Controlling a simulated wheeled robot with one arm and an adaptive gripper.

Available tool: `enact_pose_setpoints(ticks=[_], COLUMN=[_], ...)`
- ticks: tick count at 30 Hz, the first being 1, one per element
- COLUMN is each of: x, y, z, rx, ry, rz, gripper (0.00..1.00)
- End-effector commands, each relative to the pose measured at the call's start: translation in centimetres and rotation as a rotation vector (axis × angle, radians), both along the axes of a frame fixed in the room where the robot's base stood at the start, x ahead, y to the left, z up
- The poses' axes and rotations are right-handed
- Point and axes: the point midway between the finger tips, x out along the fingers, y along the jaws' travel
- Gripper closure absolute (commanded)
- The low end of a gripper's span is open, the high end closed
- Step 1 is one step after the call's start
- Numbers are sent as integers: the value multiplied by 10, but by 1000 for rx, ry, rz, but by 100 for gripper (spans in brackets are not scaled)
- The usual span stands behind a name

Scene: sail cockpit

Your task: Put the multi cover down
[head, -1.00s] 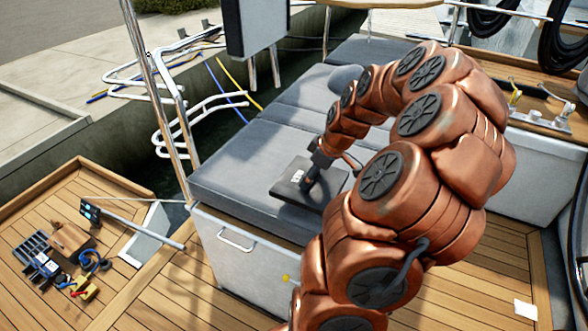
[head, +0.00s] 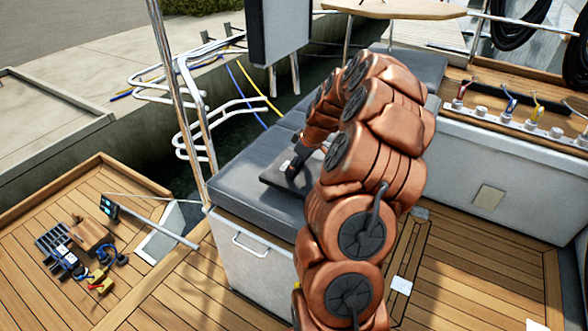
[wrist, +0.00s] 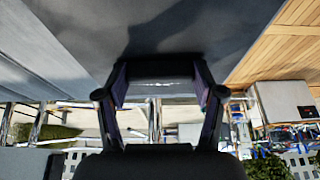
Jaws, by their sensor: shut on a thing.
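The multi cover appears to be the dark flat panel (head: 274,182) with a small white label, low over the grey seat cushion near its front edge. I cannot tell whether it rests on the cushion or hangs just above it. My gripper (head: 293,172) is at the panel, shut on it, and my arm hides its right part. In the wrist view my two fingers (wrist: 160,82) are spread around a dark bar-like part. A dark surface fills the upper middle there.
The grey cushion (head: 238,192) tops a white locker (head: 246,262). Left, a wooden deck holds several tools (head: 85,250). A metal pole (head: 178,90) stands at the cushion's left. A round wooden table (head: 400,9) is behind. Cushion behind the panel is partly clear.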

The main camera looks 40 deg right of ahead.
Motion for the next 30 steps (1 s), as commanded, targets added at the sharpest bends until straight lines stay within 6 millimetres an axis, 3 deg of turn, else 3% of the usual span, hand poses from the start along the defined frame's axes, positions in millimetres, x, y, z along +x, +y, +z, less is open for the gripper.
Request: enact_pose_setpoints(ticks=[8, 16, 28, 29, 30], x=[14, 12, 13, 13, 13], y=[-1, 0, -1, -1, -1], z=[0, -34, -39, -39, -38], rx=[-2, 2, -1, -1, -1], ry=[-3, 2, -1, -1, -1], rz=[-1, 0, -1, -1, -1], gripper=[68, 68, 68, 30, 26])
